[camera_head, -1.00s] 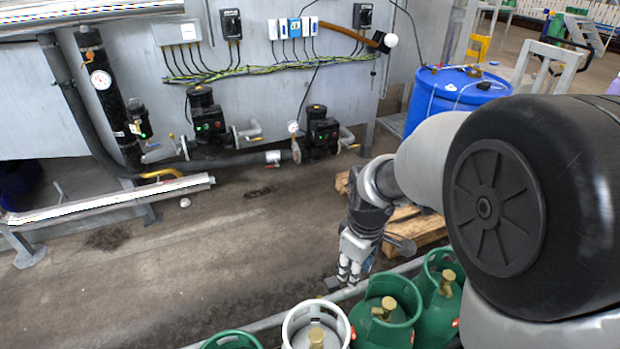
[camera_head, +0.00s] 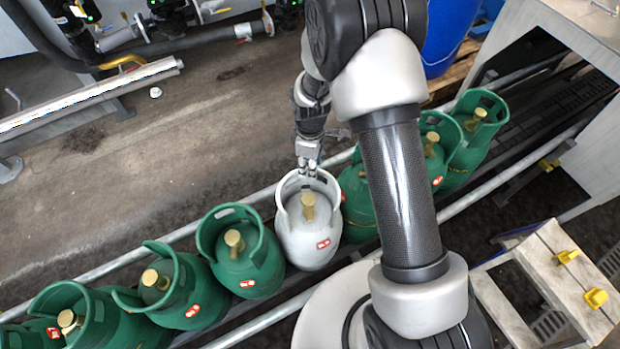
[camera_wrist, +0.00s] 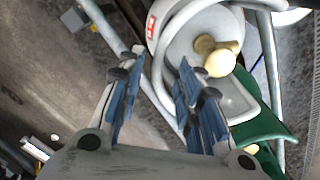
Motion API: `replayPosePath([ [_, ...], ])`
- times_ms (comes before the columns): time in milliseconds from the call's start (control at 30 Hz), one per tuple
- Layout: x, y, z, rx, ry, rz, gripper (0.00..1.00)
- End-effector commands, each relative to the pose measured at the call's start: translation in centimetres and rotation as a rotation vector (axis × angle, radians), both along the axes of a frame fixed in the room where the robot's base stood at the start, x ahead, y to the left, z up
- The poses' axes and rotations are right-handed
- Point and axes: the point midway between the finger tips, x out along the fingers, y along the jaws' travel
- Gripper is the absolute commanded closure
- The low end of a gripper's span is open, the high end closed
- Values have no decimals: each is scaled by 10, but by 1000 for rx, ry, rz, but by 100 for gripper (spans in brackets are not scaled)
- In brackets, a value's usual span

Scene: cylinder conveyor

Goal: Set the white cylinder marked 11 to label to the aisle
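The white cylinder (camera_head: 308,219) stands upright in the row on the conveyor in the head view, with a brass valve and a red-and-white label low on its side. No number can be read on it. My gripper (camera_head: 308,168) is at the far edge of its collar ring. In the wrist view the cylinder (camera_wrist: 190,45) shows at the top, and the gripper (camera_wrist: 153,85) has its two blue-padded fingers apart. One finger overlaps the collar in the picture. Whether the fingers straddle the collar wall or touch it, I cannot tell.
Several green cylinders (camera_head: 241,252) stand in line on both sides of the white one, the closest ones nearly touching it. Metal rails (camera_head: 180,234) run along the conveyor. Open aisle floor (camera_head: 170,150) lies beyond. A wooden-topped stand (camera_head: 565,275) is at lower right.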

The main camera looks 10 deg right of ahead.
Motion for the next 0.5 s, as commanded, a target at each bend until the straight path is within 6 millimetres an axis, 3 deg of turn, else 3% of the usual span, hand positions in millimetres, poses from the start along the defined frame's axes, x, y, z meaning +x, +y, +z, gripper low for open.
replayPosePath([
  [33, -1, 0, -15, 0, 2, 0, 67],
  [200, 0, 0, -47, 0, 1, -1, 67],
  [500, 0, 0, -73, 0, -1, -1, 67],
])
